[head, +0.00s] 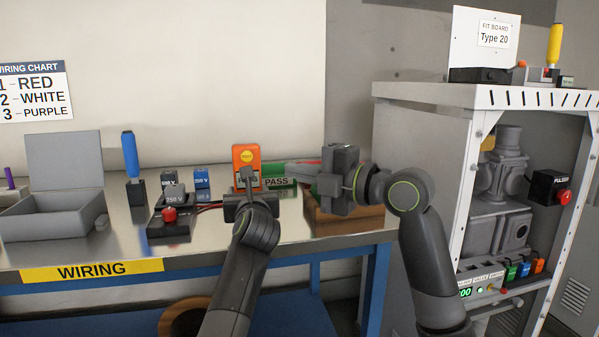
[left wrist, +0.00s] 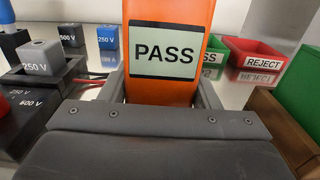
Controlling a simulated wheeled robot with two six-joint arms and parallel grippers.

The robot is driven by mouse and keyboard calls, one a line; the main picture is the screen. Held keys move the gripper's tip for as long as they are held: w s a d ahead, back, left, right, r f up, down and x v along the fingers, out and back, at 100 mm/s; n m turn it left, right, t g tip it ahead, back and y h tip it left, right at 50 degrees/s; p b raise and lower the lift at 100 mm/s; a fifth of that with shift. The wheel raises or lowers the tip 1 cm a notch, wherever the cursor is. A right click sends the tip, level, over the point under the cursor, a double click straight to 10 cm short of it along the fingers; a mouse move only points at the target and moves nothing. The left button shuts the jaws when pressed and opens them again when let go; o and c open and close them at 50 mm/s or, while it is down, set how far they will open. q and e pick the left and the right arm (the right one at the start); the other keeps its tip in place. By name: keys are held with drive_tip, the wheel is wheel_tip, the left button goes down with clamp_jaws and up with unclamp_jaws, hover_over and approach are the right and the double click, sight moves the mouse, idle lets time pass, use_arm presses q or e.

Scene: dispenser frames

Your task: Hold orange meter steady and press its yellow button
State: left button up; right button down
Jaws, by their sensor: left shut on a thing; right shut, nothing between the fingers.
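The orange meter (head: 239,153) stands upright above the table, its yellow button (head: 247,156) facing me near the top. My left gripper (head: 248,190) is shut on the meter's lower part, with a finger on each side. In the left wrist view the meter (left wrist: 170,95) fills the middle, and its screen (left wrist: 164,52) reads PASS; the button is out of that view. My right gripper (head: 328,184) is shut and empty, to the right of the meter and apart from it.
A green PASS bin (head: 279,181) and a red REJECT bin (left wrist: 252,57) lie behind and right. A black block with a grey 250 V cube and red knob (head: 169,214) stands left of the meter.

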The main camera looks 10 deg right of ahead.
use_arm(q)
drive_tip(key=o, duration=1.4)
drive_tip(key=shift+c, duration=0.2)
